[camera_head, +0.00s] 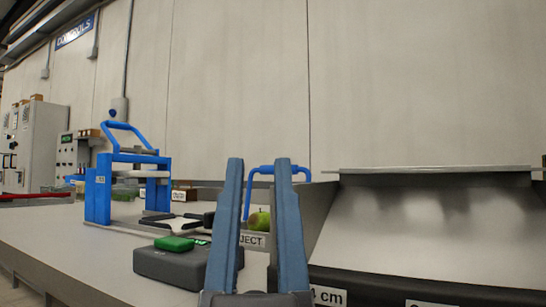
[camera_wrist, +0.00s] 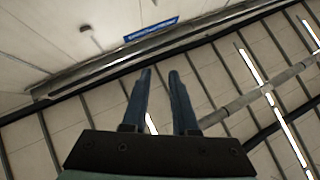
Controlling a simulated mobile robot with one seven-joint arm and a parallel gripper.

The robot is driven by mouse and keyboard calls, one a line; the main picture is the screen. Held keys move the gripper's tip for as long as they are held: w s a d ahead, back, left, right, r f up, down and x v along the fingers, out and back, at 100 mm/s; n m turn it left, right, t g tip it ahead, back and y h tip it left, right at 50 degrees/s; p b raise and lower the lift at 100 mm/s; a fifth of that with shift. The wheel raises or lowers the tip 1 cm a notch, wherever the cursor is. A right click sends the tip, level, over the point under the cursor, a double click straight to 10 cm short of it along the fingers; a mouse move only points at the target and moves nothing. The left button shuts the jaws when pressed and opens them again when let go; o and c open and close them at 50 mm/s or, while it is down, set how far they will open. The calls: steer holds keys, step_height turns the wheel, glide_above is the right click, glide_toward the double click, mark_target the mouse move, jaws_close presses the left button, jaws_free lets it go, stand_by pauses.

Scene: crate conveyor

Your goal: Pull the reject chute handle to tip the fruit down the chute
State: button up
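A blue bar handle (camera_head: 263,169), bent at both ends, stands behind my gripper in the head view, above a partly hidden label (camera_head: 252,240) that reads "JECT". A green fruit (camera_head: 260,219) sits just below the handle, seen between my fingers. My gripper (camera_head: 259,163) points upward in the foreground, its two blue fingers apart with nothing between them. The right finger hides part of the handle. I cannot tell the distance from fingers to handle, and no contact is clear. In the wrist view, my gripper (camera_wrist: 159,73) is open and faces the ceiling and upper wall.
A grey box with a green top (camera_head: 175,243) lies left of my gripper. Further left stands a blue frame with a lever (camera_head: 98,195). A wide metal chute (camera_head: 420,235) is at right. Control cabinets (camera_head: 38,145) stand at the far left wall.

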step_height(320, 180, up, 53)
steer(key=p, duration=5.1)
jaws_close()
